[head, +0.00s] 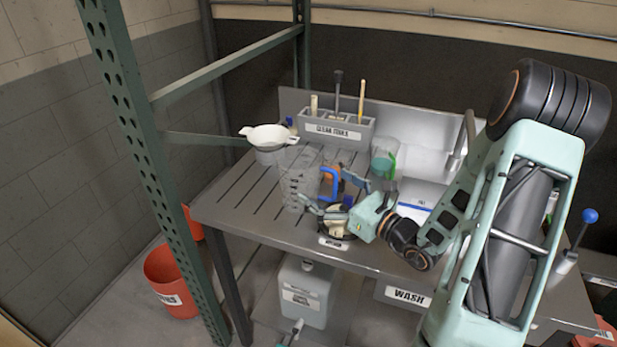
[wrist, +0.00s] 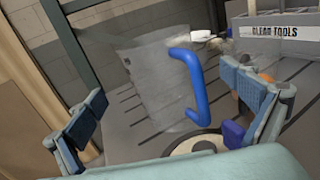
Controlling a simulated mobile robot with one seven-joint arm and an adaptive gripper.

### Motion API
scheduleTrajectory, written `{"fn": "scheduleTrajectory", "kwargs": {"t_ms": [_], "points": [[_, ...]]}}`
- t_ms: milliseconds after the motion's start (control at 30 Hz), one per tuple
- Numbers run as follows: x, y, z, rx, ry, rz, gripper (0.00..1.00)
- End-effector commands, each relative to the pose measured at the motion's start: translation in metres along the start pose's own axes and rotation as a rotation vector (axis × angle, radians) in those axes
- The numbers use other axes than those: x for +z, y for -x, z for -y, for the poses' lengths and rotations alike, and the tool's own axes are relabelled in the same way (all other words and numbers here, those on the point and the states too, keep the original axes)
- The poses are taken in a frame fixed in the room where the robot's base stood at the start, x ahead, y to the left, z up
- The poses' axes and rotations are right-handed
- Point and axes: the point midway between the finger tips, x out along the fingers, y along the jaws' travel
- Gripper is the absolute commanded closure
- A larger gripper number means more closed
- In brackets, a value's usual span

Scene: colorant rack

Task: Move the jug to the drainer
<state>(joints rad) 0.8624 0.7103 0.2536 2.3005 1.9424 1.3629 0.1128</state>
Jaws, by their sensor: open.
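A clear jug (head: 297,180) with a blue handle (head: 331,182) stands upright at the right end of the drainer (head: 226,196), the slotted left part of the steel bench. In the wrist view the jug (wrist: 150,85) is see-through, and its blue handle (wrist: 187,85) faces me, between my fingers. My gripper (head: 333,195) is open at the handle side of the jug, one finger to each side; in the wrist view both fingers (wrist: 168,92) stand apart from the handle. A second clear vessel with a green handle (head: 385,158) stands farther back by the sink.
A white strainer-like bowl (head: 268,138) sits at the drainer's back left. A grey clean tools holder (head: 330,129) with upright tools stands behind. A round dark-rimmed item (wrist: 195,146) lies under my gripper. A green rack post (head: 150,150) rises at the left. Slots left of the jug are clear.

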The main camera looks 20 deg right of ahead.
Motion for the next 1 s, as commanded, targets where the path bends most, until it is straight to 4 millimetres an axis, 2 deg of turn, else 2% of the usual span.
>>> {"fn": "scheduleTrajectory", "kwargs": {"t_ms": [100, 300, 833, 933, 1000], "points": [[0.0, 0.022, 0.001, -0.004, 0.0, 0.0, 0.02], [0.0, 0.041, 0.0, 0.0, 0.0, 0.0, 0.02], [0.001, 0.043, -0.001, 0.004, 0.002, -0.001, 0.02], [0.011, 0.039, -0.011, 0.037, 0.023, -0.013, 0.02], [0.025, 0.033, -0.027, 0.089, 0.056, -0.031, 0.02]]}}
